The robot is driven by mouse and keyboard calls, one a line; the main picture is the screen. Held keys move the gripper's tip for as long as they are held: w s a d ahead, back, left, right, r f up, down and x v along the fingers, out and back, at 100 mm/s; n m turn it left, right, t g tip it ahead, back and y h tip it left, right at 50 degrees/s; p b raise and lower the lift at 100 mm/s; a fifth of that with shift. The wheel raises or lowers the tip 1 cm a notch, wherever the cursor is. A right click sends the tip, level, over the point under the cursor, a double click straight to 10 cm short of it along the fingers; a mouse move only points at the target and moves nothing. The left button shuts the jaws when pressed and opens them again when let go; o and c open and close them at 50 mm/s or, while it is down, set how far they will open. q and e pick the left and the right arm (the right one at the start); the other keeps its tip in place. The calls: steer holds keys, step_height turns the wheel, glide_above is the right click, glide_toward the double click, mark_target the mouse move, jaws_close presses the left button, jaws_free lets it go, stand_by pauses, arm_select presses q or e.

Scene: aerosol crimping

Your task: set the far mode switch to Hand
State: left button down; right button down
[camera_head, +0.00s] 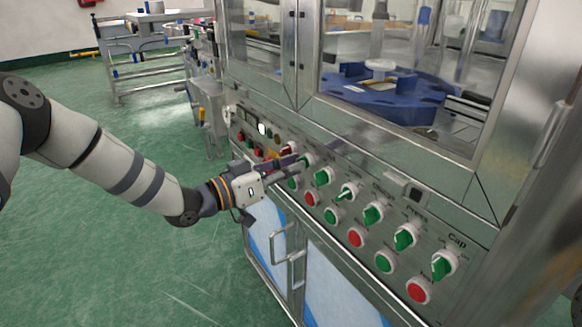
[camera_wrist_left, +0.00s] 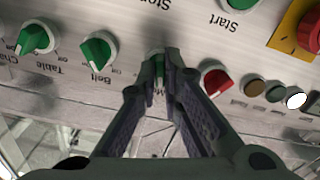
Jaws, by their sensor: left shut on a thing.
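The far mode switch (camera_head: 307,159) is a green rotary knob on a white ring in the upper row of the sloping steel panel. My left gripper (camera_head: 296,165) reaches it from the left and is shut on it. In the left wrist view, which is upside down, a strip of the green knob (camera_wrist_left: 159,66) shows between the fingertips (camera_wrist_left: 165,68). The fingers hide most of the knob and much of its label, so its exact setting cannot be read. My right gripper is not in view.
Beside it are a red knob (camera_wrist_left: 215,78) and the green Belt knob (camera_wrist_left: 98,50). Green and red buttons (camera_head: 310,198) line the row below. A yellow-backed red button (camera_wrist_left: 310,30) shows in the wrist view. A door handle (camera_head: 283,245) juts out below. The green floor at left is clear.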

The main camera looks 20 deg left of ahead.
arm_select(q)
steer(key=shift+f+n, duration=0.1)
steer(key=shift+n, duration=1.5)
steer(key=c, duration=1.7)
jaws_free()
steer(key=v, duration=1.2)
